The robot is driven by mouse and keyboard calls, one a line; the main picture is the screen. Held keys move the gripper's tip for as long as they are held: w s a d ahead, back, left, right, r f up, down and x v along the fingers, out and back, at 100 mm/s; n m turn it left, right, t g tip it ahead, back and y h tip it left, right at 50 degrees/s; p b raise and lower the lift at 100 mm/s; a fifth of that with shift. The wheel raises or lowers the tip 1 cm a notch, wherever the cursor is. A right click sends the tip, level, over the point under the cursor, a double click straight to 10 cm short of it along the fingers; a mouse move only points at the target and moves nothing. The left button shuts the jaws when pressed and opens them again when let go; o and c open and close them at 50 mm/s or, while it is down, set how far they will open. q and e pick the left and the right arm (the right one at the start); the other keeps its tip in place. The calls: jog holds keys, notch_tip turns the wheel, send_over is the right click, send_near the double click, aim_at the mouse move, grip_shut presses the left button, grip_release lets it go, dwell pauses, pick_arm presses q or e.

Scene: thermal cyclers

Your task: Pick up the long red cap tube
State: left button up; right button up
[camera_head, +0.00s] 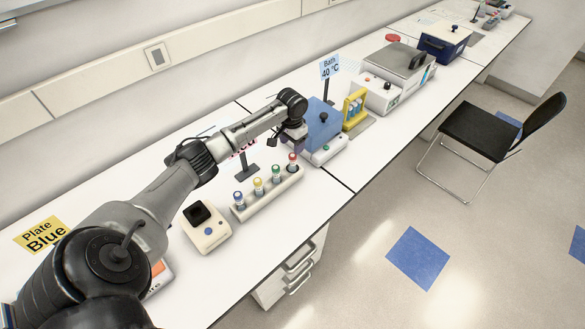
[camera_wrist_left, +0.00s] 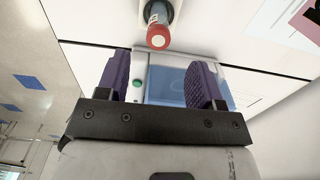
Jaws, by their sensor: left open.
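The red cap tube (camera_head: 292,162) stands upright at the far right end of a white rack (camera_head: 262,205), in line with tubes with green, yellow and blue caps. My left gripper (camera_head: 295,136) is just above and behind it, partly hidden by its own wrist in the head view. In the left wrist view, the red cap (camera_wrist_left: 158,40) lies just beyond the tips of the two purple fingers of my left gripper (camera_wrist_left: 160,62), roughly in line with the gap. The fingers are open, with nothing between them. My right gripper is not in view.
A blue-lidded device (camera_head: 318,125) stands close behind the gripper. A small white device with a black top (camera_head: 205,226) stands left of the rack. A yellow rack (camera_head: 354,108) and a water bath (camera_head: 393,80) are further right. The bench in front of the rack is clear.

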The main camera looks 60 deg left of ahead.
aim_at(292, 155)
pick_arm(q)
jog(key=shift+f+b, duration=0.3)
jog(key=shift+f, duration=1.6)
jog(key=shift+d+f+b, duration=0.1)
jog(key=shift+f+b, duration=0.55)
jog(key=shift+f, duration=1.95)
jog(key=c, duration=1)
jog(key=shift+r, duration=0.1)
